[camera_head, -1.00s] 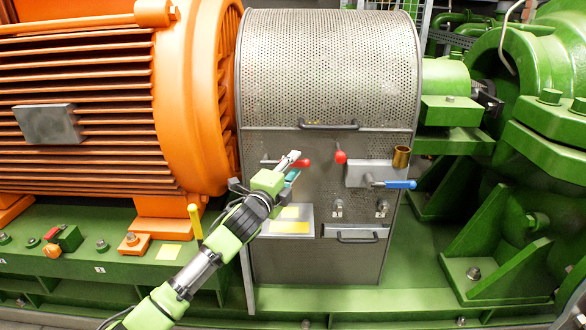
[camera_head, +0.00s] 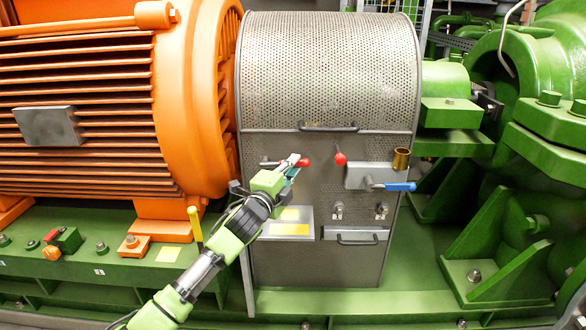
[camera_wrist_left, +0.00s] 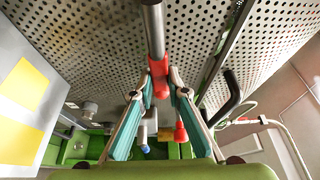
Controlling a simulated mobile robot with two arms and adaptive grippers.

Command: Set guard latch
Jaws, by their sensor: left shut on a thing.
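The perforated metal guard (camera_head: 330,65) stands between the orange motor and the green machine. On its front is a left latch with a red knob (camera_head: 304,162) on a thin metal rod, and a right latch with another red knob (camera_head: 340,159). My left gripper (camera_head: 292,161) is at the left latch. In the left wrist view its fingertips (camera_wrist_left: 158,82) are shut on the left latch's red knob (camera_wrist_left: 158,67), with the rod running upward in the picture. The other red knob (camera_wrist_left: 180,132) shows beyond, apart from the fingers. My right gripper is not in view.
A blue-handled lever (camera_head: 400,186) and a brass cup (camera_head: 401,158) are on the right of the guard. A black bar handle (camera_head: 328,126) is above the latches. A plate with yellow labels (camera_head: 290,228) is below my gripper. A yellow lever (camera_head: 195,222) stands beside my arm.

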